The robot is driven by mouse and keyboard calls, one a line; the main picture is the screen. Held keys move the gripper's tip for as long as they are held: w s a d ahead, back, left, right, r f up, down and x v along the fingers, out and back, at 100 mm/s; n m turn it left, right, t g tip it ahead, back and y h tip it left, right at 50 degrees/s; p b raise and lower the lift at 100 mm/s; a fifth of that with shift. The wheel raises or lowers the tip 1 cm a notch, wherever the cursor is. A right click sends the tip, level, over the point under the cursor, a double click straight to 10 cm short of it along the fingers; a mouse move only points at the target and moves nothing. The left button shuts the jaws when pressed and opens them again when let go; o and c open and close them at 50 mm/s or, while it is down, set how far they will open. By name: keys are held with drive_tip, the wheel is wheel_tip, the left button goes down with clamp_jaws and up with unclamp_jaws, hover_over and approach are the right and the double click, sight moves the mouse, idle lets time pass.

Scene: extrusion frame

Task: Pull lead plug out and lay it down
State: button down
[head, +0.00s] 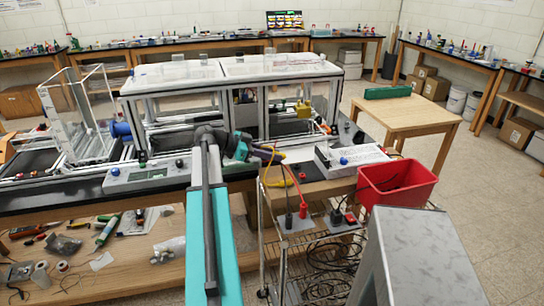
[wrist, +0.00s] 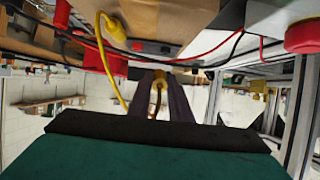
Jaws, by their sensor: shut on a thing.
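My gripper (head: 270,154) is in the middle of the head view, above the near edge of the bench by the grey panel box. Its dark fingers (wrist: 160,92) point away in the wrist view and are shut on a small yellow lead plug (wrist: 158,78), mostly hidden between them. A yellow lead (head: 284,172) curves down from the gripper in the head view. In the wrist view another yellow plug end (wrist: 112,24) with a yellow lead (wrist: 116,85) shows to the left of the fingers. Whether the held plug touches a socket cannot be told.
A red plug (head: 303,209) and a black plug (head: 289,221) stand upright below right of the gripper. A red bin (head: 398,184) and a white-topped box (head: 350,158) are to the right. Loose dark cables lie on the wire cart. A wooden table (head: 408,117) stands behind, mostly clear.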

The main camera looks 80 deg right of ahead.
sight(272, 174)
drive_tip(key=shift+f, duration=0.2)
drive_tip(key=shift+f+b, duration=0.6)
drive_tip(key=shift+f, duration=2.2)
drive_tip(key=c, duration=1.5)
unclamp_jaws()
drive_tip(key=shift+c, duration=0.2)
drive_tip(key=shift+w, duration=0.15)
drive_tip(key=b+v, duration=0.3)
drive_tip(key=v, duration=1)
drive_tip(key=shift+w+a, duration=0.2)
drive_tip(key=shift+r, duration=0.15)
